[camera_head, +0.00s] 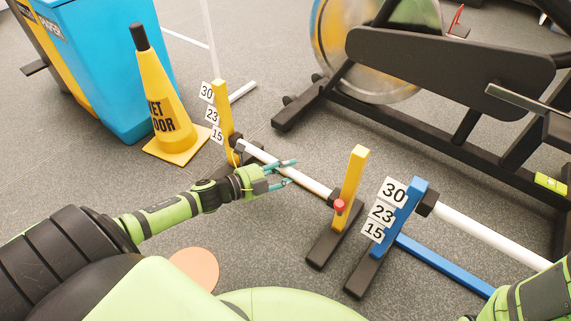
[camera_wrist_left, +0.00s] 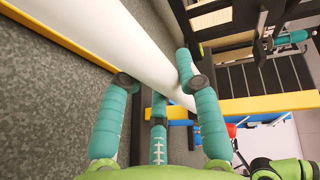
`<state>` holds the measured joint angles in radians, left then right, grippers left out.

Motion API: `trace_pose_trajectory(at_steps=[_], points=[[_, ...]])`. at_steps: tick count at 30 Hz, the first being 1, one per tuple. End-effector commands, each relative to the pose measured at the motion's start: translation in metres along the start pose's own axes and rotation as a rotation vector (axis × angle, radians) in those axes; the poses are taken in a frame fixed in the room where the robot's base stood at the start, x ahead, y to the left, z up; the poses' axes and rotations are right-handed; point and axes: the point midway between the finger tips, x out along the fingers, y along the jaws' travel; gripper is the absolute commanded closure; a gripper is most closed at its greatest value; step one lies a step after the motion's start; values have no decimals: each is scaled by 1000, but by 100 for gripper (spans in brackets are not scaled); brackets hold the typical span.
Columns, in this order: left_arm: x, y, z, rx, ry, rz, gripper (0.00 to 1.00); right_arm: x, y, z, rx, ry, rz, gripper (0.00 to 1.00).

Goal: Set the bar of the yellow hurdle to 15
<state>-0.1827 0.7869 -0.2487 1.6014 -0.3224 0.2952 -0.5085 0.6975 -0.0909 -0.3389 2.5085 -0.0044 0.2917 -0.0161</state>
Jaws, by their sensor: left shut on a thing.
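The yellow hurdle has a left post (camera_head: 223,110) with tags 30, 23 and 15 from top to bottom, and a right post (camera_head: 351,176) on a black foot. Its white bar (camera_head: 314,186) runs between the posts. Its left end is at a dark holder near the 15 tag; the exact level is hard to tell. A red knob (camera_head: 340,206) is on the right post. My left gripper (camera_head: 290,172) is shut on the bar near mid-length; the bar (camera_wrist_left: 105,38) also passes between the fingers (camera_wrist_left: 157,95) in the left wrist view. My right gripper's jaws cannot be made out.
A blue hurdle (camera_head: 405,215) with the same tags stands close on the right. A wet-floor cone (camera_head: 163,100) and a blue cart (camera_head: 105,60) stand at left. A black exercise machine (camera_head: 450,70) fills the back right. A tan disc (camera_head: 195,268) lies in front.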

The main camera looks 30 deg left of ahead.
Motion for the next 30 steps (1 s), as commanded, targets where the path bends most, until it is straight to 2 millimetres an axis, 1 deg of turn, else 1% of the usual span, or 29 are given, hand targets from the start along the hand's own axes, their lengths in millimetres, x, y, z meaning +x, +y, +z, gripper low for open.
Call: trace_pose_trajectory(at_steps=[1,3,9,10,11,12,23,26,30], points=[[1,3,3,-2,-9,3,100,2,0,-4,0,14,3,60],[1,4,3,-2,-9,4,100,4,1,-5,-1,22,4,60],[0,5,3,-3,-12,8,100,4,2,-5,-6,21,6,60],[0,5,3,-3,-12,8,55,4,2,-5,-6,21,6,60],[0,5,3,-3,-12,9,43,3,3,-5,-6,21,6,60],[0,5,3,-3,-12,9,41,3,3,-5,-7,20,6,60],[-2,4,1,-2,-6,6,41,1,2,-1,-8,8,3,60],[-10,5,1,-3,-6,8,41,2,2,-1,-8,9,3,60],[-30,6,1,-3,-6,11,41,2,2,-2,-7,11,3,60]])
